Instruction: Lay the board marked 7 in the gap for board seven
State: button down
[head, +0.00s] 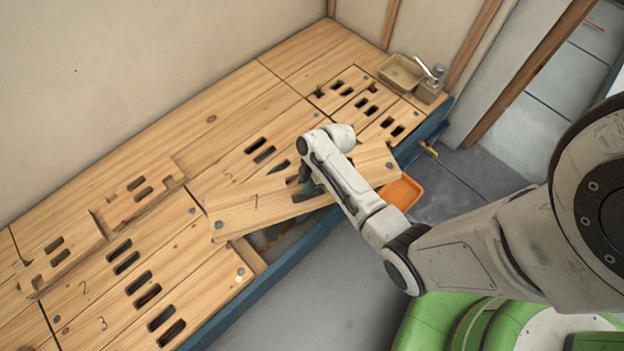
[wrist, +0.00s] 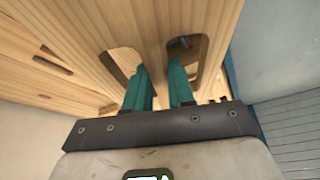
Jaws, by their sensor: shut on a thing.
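The board marked 7 (head: 235,208) is a long pale wooden plank with a dark 7 near its left end. It also fills the upper part of the wrist view (wrist: 150,25). My gripper (head: 305,188) is shut on it at the hand slots. In the wrist view its teal fingers (wrist: 160,88) grip the wood between the two slots. The board lies slantwise over the front edge of the deck. The gap for board seven (head: 270,240) shows dark below the board, near its left end. Most of the gap is hidden by the board and my arm.
Boards marked 2 (head: 84,286) and 3 (head: 103,323) lie in the deck at left. A notched wooden piece (head: 140,190) sits behind them. An orange tray (head: 402,193) is just right of the board. A tan basin (head: 401,72) stands at the far right end.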

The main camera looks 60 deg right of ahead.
notch_tip(320, 180, down, 7)
jog(key=d+n+g+b, duration=0.1)
jog(key=d+n+b, duration=0.2)
jog(key=b, duration=0.4)
jog(key=shift+r+n+g+y, duration=0.15)
jog(key=shift+n+g+y, duration=0.2)
jog(key=shift+n, duration=0.45)
notch_tip(320, 180, down, 5)
jog(key=b, duration=0.5)
jog(key=shift+a, duration=0.1)
jog(key=shift+f+b, duration=0.85)
jog(key=shift+f, duration=0.85)
dwell(0.8)
jog(key=c, duration=0.9)
grip_release()
jog(key=shift+s, duration=0.1)
